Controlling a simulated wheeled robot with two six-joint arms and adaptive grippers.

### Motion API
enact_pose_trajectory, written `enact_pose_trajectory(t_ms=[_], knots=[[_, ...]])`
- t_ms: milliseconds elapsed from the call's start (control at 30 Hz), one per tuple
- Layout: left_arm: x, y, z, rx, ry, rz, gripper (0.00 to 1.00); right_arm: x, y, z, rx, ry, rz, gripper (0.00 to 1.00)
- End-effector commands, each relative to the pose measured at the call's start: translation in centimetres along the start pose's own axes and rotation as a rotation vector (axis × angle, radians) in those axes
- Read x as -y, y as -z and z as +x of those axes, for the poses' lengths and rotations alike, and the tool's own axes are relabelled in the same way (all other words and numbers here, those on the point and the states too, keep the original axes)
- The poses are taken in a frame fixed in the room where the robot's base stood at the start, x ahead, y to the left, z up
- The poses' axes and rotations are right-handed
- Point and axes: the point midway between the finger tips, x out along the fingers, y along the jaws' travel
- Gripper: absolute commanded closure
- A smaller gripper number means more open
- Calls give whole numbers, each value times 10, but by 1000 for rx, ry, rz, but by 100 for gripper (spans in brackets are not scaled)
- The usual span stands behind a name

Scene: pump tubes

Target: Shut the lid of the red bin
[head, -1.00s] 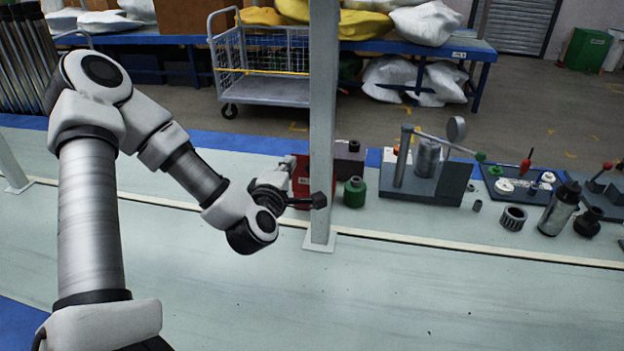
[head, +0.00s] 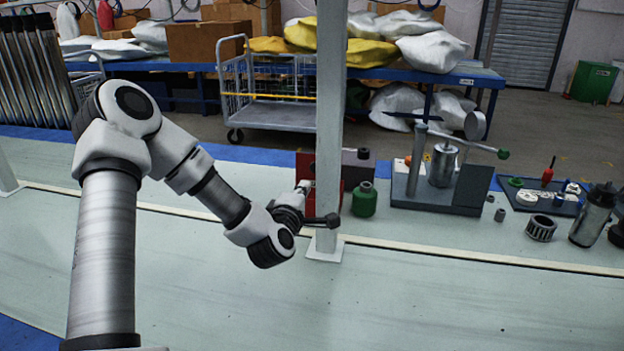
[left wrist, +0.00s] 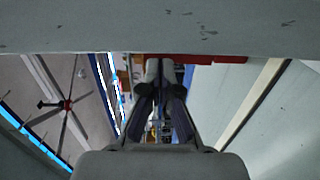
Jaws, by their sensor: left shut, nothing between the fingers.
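The red bin (head: 306,166) stands on the far part of the bench in the head view, partly hidden by the grey post and my left gripper. Its upper red part shows left of the post, but how far its lid is open is hard to tell. My left gripper (head: 332,220) is shut and empty, with its dark fingers crossing in front of the post and the bin's lower part. Whether it touches either is unclear. In the left wrist view, its closed fingers (left wrist: 166,68) point away from the camera, near a red surface (left wrist: 229,59). My right gripper is out of view.
The grey post (head: 330,120) rises from the bench close to my left gripper. A green bottle (head: 364,200) stands right of the bin. A pump rig (head: 440,190) and several small parts stand farther right. The near bench surface (head: 430,310) is clear.

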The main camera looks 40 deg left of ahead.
Motion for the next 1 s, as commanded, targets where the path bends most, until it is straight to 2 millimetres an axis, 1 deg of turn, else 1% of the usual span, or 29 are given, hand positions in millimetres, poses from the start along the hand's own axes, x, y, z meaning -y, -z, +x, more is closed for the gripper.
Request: enact_pose_trajectory(t_ms=[33, 200, 300, 400, 533, 800, 1000], knots=[[2, 0, 12, -1, -2, 3, 100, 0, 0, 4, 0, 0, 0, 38], [2, 0, 48, -1, -2, 3, 100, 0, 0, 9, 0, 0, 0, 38], [2, 0, 64, 0, -1, 2, 100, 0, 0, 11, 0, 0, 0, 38], [1, 0, 75, 0, 0, 0, 100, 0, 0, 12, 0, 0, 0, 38], [0, 0, 80, 0, 1, 0, 100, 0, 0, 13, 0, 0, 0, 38], [0, 0, 81, 0, 0, -1, 100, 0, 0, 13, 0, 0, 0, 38], [-6, 0, 95, 0, 0, -1, 100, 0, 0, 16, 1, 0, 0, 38]])
